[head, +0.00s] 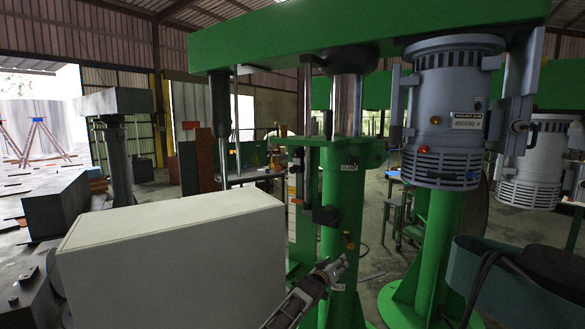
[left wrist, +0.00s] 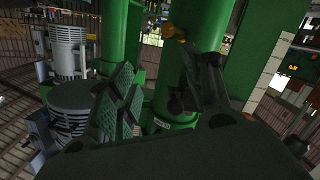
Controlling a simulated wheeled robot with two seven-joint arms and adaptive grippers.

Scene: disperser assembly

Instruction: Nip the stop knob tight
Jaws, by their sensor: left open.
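A dark clamp block (head: 325,215) sits on a thin vertical rod beside the green column (head: 341,190). Which of these parts is the stop knob I cannot tell for sure. In the left wrist view, the gripper (left wrist: 160,88) has textured pads facing the column, and a brass-coloured part (left wrist: 175,33) shows beyond the fingertips. My right gripper is not in view.
A large pale box (head: 175,255) fills the lower left. A grey motor (head: 447,110) hangs under the green overhead beam (head: 350,28). A second green column (head: 430,240) stands to the right. A teal drum-like thing (head: 490,285) is at the lower right.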

